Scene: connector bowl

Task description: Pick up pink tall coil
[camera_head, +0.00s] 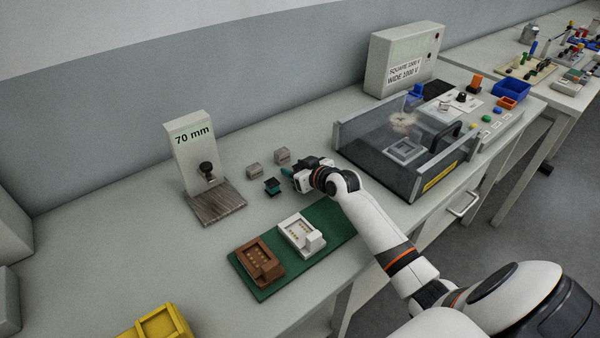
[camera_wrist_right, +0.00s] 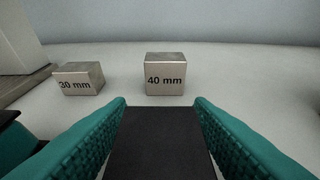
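No pink surface shows in either view, so I cannot make out the pink tall coil. My right gripper (camera_head: 288,173) is low over the table, just right of a small part with a black top and teal lower portion (camera_head: 272,187). This part also shows at the lower left of the right wrist view (camera_wrist_right: 14,138). In that view the teal fingers stand apart, with a flat black surface (camera_wrist_right: 160,145) filling the gap between them. I cannot tell whether this is the top of a held part. My left gripper is out of view.
Metal blocks marked 30 mm (camera_wrist_right: 78,80) and 40 mm (camera_wrist_right: 165,75) stand ahead. A 70 mm sign stand (camera_head: 192,150) is left. A green mat (camera_head: 262,290) with brown (camera_head: 257,262) and white (camera_head: 300,235) holders lies in front; a clear-walled box (camera_head: 370,160) stands right.

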